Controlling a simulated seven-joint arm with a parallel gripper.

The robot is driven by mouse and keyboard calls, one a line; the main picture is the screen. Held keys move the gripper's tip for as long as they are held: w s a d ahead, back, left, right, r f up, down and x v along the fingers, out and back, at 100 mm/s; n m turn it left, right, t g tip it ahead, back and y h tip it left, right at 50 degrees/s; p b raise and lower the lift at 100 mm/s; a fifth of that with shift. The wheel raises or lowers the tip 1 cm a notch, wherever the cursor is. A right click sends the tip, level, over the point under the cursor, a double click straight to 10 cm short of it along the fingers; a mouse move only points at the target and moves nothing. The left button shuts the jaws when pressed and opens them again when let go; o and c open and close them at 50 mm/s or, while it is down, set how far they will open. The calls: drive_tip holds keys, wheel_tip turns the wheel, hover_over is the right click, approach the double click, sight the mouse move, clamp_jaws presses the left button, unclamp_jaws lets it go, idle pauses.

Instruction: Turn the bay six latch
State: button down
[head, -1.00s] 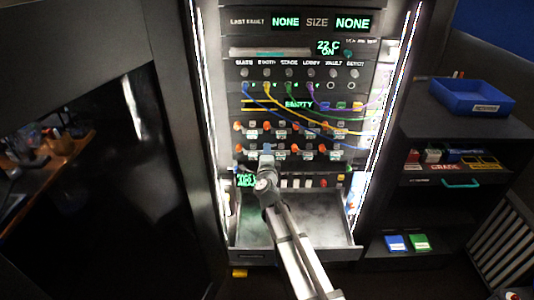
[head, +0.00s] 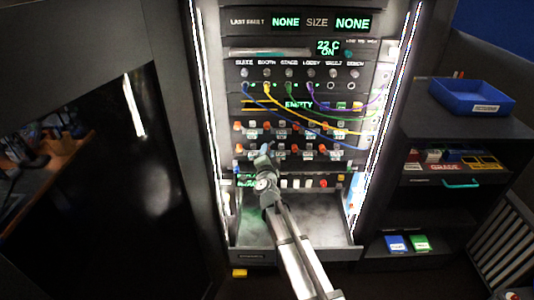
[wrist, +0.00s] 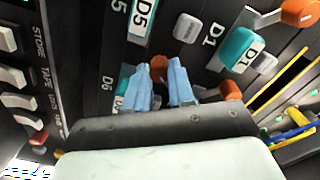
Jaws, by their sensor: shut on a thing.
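My gripper (wrist: 160,68) has two pale blue fingers and reaches to the bay panel. Its fingers are close together on an orange latch (wrist: 158,66), of which only a small part shows between the tips. The printed mark D6 (wrist: 107,83) is on the panel to the left of the fingers. A teal part (wrist: 121,87) there is mostly hidden behind the left finger. In the head view, my gripper (head: 264,154) is at the lower row of orange latches (head: 238,154), covering part of that row. The held latch's angle is not clear.
Another orange latch (wrist: 230,90) is just right of the fingers. Coloured cables (head: 290,108) hang above the bays. An open drawer (head: 335,235) is below.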

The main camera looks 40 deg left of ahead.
idle(0.3)
drive_tip(key=c, duration=1)
unclamp_jaws()
drive_tip(key=shift+o, duration=0.2)
drive_tip(key=v, duration=1.3)
drive_tip(key=shift+s+d, duration=0.25)
drive_tip(key=shift+s, duration=0.05)
drive_tip(key=shift+w, duration=0.1)
